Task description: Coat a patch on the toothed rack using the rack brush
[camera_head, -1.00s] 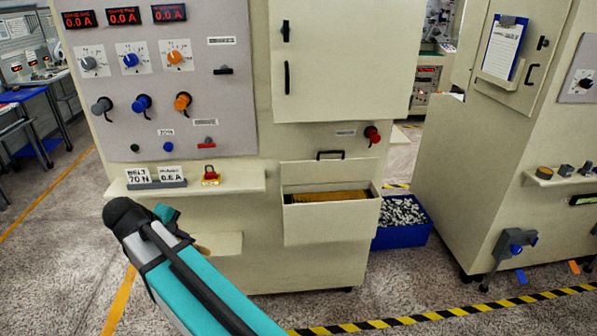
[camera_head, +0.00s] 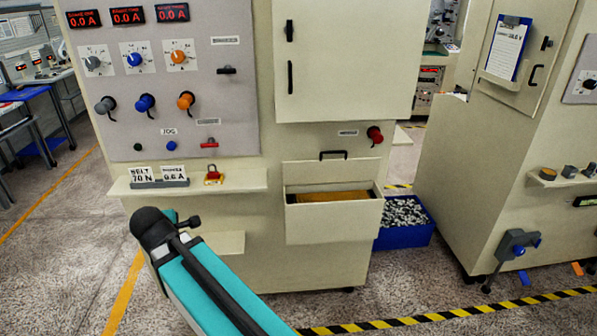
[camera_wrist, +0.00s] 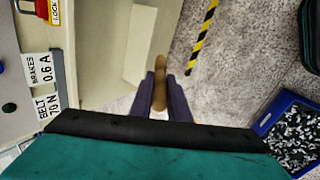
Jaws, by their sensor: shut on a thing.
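My gripper (camera_wrist: 159,82) shows in the wrist view as two dark purple fingers shut on a tan, wood-coloured handle (camera_wrist: 160,66), which I take to be the rack brush. The handle points away from the wrist, past the fingertips, with a pale part between the fingers. Bristles are not visible. In the head view my arm reaches in from the bottom, and the gripper and brush are hidden behind it. I cannot make out the toothed rack in either view.
An open drawer (camera_head: 334,222) with brown contents juts from the cream machine. A shelf (camera_head: 232,182) with label cards (camera_head: 158,176) and a padlock (camera_head: 213,176) is above my arm. A blue bin (camera_head: 404,238) of metal pieces stands right of the drawer. Open floor lies in front.

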